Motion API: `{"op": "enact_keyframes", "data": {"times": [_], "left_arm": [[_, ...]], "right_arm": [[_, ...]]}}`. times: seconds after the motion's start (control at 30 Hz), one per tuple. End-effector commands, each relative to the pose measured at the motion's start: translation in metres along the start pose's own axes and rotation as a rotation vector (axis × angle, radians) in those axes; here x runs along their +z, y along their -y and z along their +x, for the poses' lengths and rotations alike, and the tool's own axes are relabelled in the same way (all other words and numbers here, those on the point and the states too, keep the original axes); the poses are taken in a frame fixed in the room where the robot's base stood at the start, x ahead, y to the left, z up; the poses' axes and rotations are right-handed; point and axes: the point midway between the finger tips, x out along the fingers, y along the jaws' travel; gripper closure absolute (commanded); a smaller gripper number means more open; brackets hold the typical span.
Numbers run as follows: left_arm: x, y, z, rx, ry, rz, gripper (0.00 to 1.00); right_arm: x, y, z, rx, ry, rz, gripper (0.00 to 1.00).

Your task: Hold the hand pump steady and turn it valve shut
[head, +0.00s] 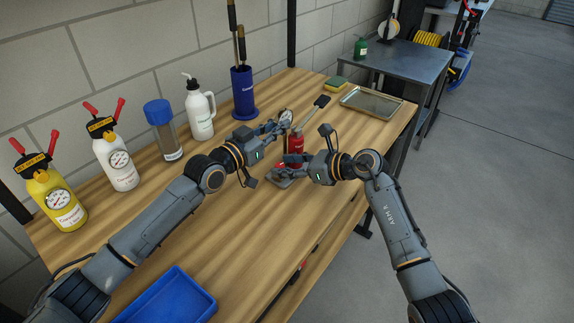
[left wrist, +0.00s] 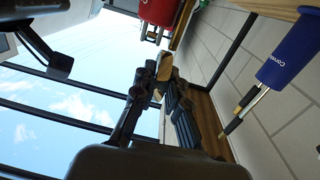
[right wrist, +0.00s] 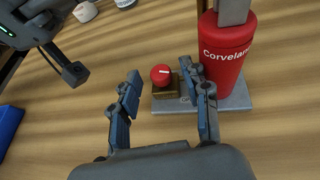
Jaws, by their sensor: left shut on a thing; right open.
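The hand pump (head: 295,143) stands on the wooden workbench, a red cylinder on a grey base plate with a gauge (head: 286,116) and a black-ended lever (head: 320,101). My left gripper (head: 277,127) is shut on a tan, brass-like part (left wrist: 166,68) at the gauge; the fingers hide much of it. In the right wrist view the red body (right wrist: 226,50) stands beside the valve, a red knob (right wrist: 161,75) with a white mark on a brass block (right wrist: 166,98). My right gripper (right wrist: 160,74) is open, its fingertips either side of the knob, with visible gaps.
A metal tray (head: 371,103) and sponge (head: 335,84) lie at the far end. A blue tray (head: 170,300) is in front.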

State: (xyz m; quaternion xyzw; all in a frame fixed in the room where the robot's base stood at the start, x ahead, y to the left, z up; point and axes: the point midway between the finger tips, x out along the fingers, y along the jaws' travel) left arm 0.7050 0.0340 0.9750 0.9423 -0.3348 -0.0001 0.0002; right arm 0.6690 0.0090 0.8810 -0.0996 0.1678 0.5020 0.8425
Motion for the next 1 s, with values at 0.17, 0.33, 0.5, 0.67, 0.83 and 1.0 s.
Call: {"op": "enact_keyframes", "data": {"times": [0.17,0.33,0.5,0.67,0.83,1.0], "left_arm": [[0.0001,0.0001,0.0000,0.000,0.000,0.000,1.00],[0.0001,0.0001,0.0000,0.000,0.000,0.000,1.00],[0.0001,0.0001,0.0000,0.000,0.000,0.000,1.00],[0.0001,0.0001,0.0000,0.000,0.000,0.000,1.00],[0.0001,0.0000,0.0000,0.000,0.000,0.000,1.00],[-0.0001,-0.0003,0.0000,0.001,0.000,0.000,1.00]], "right_arm": [[0.0000,0.0002,0.0016,-0.001,0.000,-0.001,0.53],[-0.0001,0.0002,0.0014,-0.001,0.000,-0.001,0.66],[-0.0002,0.0002,0.0013,-0.001,0.000,0.000,1.00],[-0.0004,0.0002,0.0013,-0.003,-0.001,0.000,1.00],[-0.0019,0.0003,0.0013,-0.036,-0.007,0.012,1.00],[-0.0030,-0.0014,0.0012,-0.115,-0.010,0.042,1.00]]}}
